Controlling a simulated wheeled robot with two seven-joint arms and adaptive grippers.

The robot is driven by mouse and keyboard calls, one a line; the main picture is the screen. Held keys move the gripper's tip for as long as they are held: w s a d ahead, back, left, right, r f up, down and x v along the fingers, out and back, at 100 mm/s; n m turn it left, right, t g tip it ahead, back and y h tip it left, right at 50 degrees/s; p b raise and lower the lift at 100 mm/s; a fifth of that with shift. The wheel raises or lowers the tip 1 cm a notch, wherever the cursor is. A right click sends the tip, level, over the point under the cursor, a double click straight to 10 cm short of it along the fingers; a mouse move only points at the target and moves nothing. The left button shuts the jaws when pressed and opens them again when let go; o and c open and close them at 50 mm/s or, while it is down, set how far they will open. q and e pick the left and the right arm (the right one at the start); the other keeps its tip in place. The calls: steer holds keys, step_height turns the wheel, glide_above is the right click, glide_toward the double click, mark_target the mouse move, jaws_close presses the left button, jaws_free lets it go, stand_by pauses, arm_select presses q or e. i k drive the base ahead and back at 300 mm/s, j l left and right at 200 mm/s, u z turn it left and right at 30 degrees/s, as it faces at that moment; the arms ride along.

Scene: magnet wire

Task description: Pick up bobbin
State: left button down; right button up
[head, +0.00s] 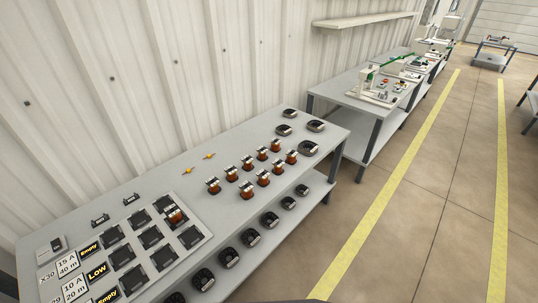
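Several bobbins wound with copper-coloured wire, with dark and pale ends, stand in two rows on the grey table, among them a front bobbin (247,191) and a back bobbin (214,185). One more bobbin (175,215) sits in a slot of the pale board on the left part of the table. Neither of my grippers shows in the head view.
The grey table (155,184) runs along a corrugated wall. A board (195,246) has dark square slots and labels reading "Empty" and "LOW". Dark ring-shaped parts (250,237) line the front side. More workbenches (350,90) stand beyond, beside open floor.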

mark_target(261, 150)
steer(key=i+l+u, duration=0.3)
steer(key=l+u, duration=0.2)
steer(key=i+l+u, duration=0.2)
steer(key=l+u, duration=0.25)
steer(key=l, duration=0.35)
steer(key=l+u, duration=0.5)
steer(key=l, duration=0.25)
steer(key=l+u, duration=0.5)
steer(key=l, duration=0.3)
